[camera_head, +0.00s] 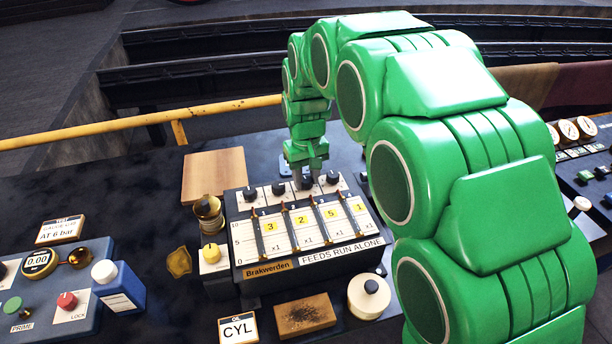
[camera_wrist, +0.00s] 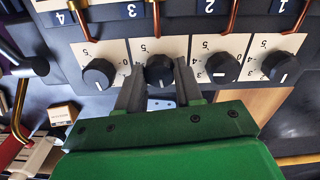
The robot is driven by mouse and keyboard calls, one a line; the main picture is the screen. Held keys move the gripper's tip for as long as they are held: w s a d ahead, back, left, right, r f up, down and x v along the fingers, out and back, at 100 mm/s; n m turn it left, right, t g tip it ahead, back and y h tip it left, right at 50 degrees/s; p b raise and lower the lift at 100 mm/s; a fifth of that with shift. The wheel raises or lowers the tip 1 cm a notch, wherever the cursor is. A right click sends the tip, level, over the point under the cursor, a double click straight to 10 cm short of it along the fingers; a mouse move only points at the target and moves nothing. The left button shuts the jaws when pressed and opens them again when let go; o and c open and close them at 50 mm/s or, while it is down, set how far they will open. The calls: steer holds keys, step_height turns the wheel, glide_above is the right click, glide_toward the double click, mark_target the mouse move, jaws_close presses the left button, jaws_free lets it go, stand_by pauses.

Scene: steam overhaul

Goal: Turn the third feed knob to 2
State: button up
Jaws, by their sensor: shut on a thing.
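The feed box (camera_head: 310,257) has a row of black knobs along its back edge. In the head view my gripper (camera_head: 306,176) reaches down onto the third knob from the left. The fingers partly hide that knob's dial.
Neighbouring knobs, the fourth (camera_wrist: 100,73) and the second (camera_wrist: 223,67), stand close on either side. Copper pipes (camera_wrist: 159,18) run by the knobs. A wooden block (camera_head: 214,174), brass cup (camera_head: 208,213) and blue pump panel (camera_head: 60,285) stand left of the box.

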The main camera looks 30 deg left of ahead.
mark_target(306, 179)
steer(key=shift+m, duration=0.4)
steer(key=o, duration=1)
steer(key=shift+o, duration=0.2)
steer(key=shift+r, duration=0.15)
step_height(306, 179, up, 7)
steer(key=shift+r, duration=0.2)
